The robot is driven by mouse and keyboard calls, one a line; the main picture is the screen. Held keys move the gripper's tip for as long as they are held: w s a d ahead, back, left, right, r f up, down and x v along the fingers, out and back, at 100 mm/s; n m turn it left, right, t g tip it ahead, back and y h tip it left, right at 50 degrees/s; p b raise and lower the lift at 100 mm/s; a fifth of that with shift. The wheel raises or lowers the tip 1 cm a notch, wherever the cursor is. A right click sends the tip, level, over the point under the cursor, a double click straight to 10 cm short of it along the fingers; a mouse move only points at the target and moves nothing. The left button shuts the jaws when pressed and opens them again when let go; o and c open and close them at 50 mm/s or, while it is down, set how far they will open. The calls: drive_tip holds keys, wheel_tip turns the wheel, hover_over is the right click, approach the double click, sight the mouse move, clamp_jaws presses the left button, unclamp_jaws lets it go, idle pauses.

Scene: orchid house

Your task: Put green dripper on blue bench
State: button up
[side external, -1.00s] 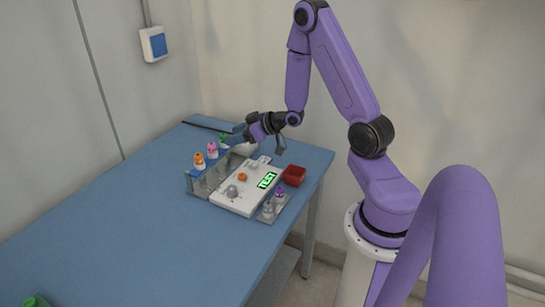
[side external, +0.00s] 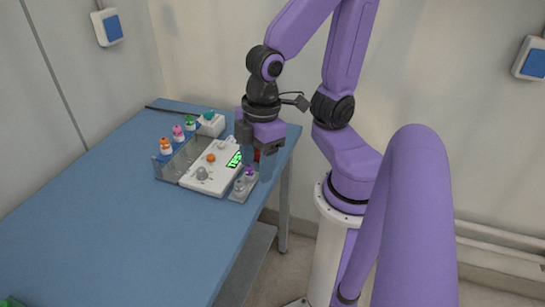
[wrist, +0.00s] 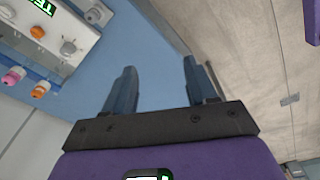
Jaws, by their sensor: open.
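A small dripper with a green top (side external: 190,123) stands in the grey rack at the back of the blue bench (side external: 120,215), beside a pink-topped one (side external: 178,132) and an orange-topped one (side external: 165,146). My gripper (side external: 258,168) points down over the right end of the bench, near the red box, well to the right of the green dripper. In the wrist view its two fingers (wrist: 160,70) are apart with nothing between them. The green dripper is not clearly seen in the wrist view.
A white device (side external: 212,165) with a lit display and knobs lies in front of the rack. The red box (side external: 257,155) is partly hidden by my gripper. The bench's left and front are largely clear.

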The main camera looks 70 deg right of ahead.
drive_tip(key=s, duration=0.2)
drive_tip(key=s+d+r, duration=0.1)
drive_tip(key=shift+n+g, duration=0.3)
drive_tip(key=shift+n, duration=0.1)
